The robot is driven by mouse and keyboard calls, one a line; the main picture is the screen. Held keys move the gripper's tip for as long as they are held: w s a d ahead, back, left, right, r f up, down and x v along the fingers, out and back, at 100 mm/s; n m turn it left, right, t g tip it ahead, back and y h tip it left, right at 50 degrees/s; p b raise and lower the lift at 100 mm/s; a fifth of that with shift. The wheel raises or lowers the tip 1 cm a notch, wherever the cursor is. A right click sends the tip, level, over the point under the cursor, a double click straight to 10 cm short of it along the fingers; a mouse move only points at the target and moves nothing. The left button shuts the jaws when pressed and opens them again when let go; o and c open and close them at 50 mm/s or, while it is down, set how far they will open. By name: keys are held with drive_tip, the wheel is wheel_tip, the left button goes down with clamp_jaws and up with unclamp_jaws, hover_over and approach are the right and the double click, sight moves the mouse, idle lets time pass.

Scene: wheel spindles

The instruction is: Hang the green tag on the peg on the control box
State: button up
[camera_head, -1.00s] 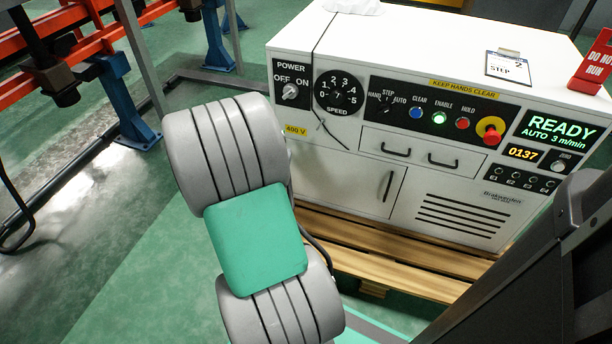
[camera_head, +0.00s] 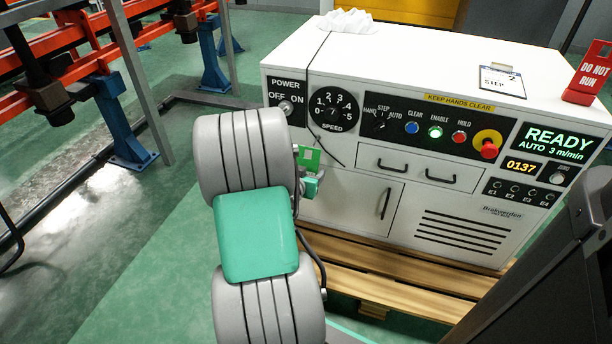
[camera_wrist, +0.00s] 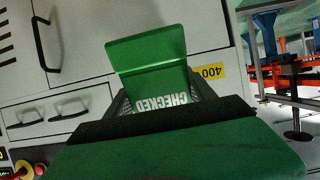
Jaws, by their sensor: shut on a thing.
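The green tag (camera_head: 309,157) is in front of the left part of the control box's (camera_head: 420,55) front face, below the speed dial. In the wrist view the tag (camera_wrist: 150,68) is a bent green plate with "CHECKED" upside down. My gripper (camera_head: 311,186) is shut on the tag's lettered part; its fingers also show in the wrist view (camera_wrist: 160,100). The tag's free flap sticks out beyond the fingers. My grey and green arm hides part of the box's left edge. I cannot make out the peg clearly in either view.
A thin black cord (camera_head: 329,152) runs down the box front close to the tag. Drawers with handles (camera_head: 390,166) are right of the tag. A yellow 400 V label (camera_wrist: 210,73) shows beside it in the wrist view. The box stands on a wooden pallet (camera_head: 400,284).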

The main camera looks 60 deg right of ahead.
drive_tip(key=r+b+x, duration=0.1)
drive_tip(key=x, duration=0.5)
drive_tip(key=shift+d, duration=0.2)
drive_tip(key=shift+w+r, duration=0.1)
idle(0.6)
drive_tip(key=o, duration=1.5)
